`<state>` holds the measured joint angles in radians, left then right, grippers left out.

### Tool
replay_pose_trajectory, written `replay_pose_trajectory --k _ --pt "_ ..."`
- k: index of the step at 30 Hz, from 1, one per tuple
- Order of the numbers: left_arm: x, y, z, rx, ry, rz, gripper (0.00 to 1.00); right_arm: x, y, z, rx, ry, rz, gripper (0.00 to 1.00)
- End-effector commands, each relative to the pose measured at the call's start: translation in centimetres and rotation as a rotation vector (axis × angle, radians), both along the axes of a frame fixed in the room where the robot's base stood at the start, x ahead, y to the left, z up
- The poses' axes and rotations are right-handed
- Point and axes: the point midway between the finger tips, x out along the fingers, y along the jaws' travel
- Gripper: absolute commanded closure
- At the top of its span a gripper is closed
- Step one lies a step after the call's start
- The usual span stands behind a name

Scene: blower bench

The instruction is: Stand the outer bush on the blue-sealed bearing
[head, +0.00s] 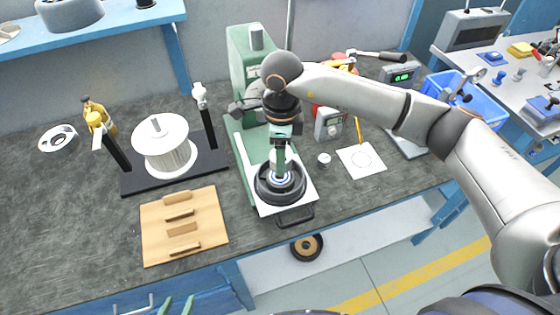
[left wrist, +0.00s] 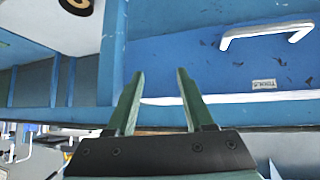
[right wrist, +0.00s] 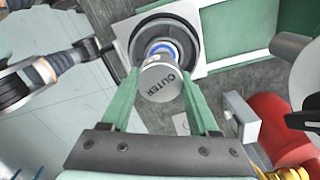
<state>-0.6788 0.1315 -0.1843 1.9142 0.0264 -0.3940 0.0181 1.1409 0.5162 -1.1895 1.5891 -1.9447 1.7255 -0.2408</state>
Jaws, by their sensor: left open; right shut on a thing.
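The outer bush is a grey-white cylinder marked OUTER (right wrist: 165,80), seen in the right wrist view. My right gripper (right wrist: 159,76) is shut on it, one finger on each side. In the head view my right gripper (head: 280,163) points down over the press. The blue-sealed bearing (right wrist: 163,46) shows as a blue ring inside a black round part (right wrist: 190,37), just beyond the bush. In the head view the black part (head: 264,193) sits on the press's plate. I cannot tell whether bush and bearing touch. My left gripper (left wrist: 158,100) is open and empty, low by the bench's front.
The green press (head: 246,95) rises behind the bearing. A white spool (head: 163,150) on a black stand and a wooden rack (head: 160,232) are to the left. A small white part (head: 324,159) and a white card (head: 361,161) lie to the right.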

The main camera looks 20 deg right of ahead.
Motion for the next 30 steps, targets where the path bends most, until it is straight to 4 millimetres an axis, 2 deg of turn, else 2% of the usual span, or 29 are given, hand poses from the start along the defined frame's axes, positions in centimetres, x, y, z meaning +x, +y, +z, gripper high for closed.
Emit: replay_pose_trajectory --k 4,10,17,28,29,30 --pt "0.0 0.0 0.2 0.0 0.0 0.0 0.48 0.6 0.2 -0.9 -0.001 0.003 0.0 1.0" --pt "0.0 0.0 0.4 0.0 0.0 0.0 0.48 0.5 0.2 -3.6 -0.001 0.001 0.0 1.0" --pt "0.0 0.0 0.3 0.0 0.0 0.0 0.48 0.5 0.2 -3.7 0.0 -0.001 0.0 1.0" --pt "0.0 0.0 -0.9 0.0 0.0 0.0 0.48 0.5 0.2 -4.8 0.0 0.0 0.0 1.0" --pt "0.0 0.0 -0.8 0.0 0.0 0.0 0.48 0.5 0.1 -4.7 -0.001 0.0 -0.001 0.37" --pt "0.0 0.0 -0.7 0.0 0.001 0.0 0.48 0.5 0.1 -4.7 -0.001 0.001 -0.001 0.32"
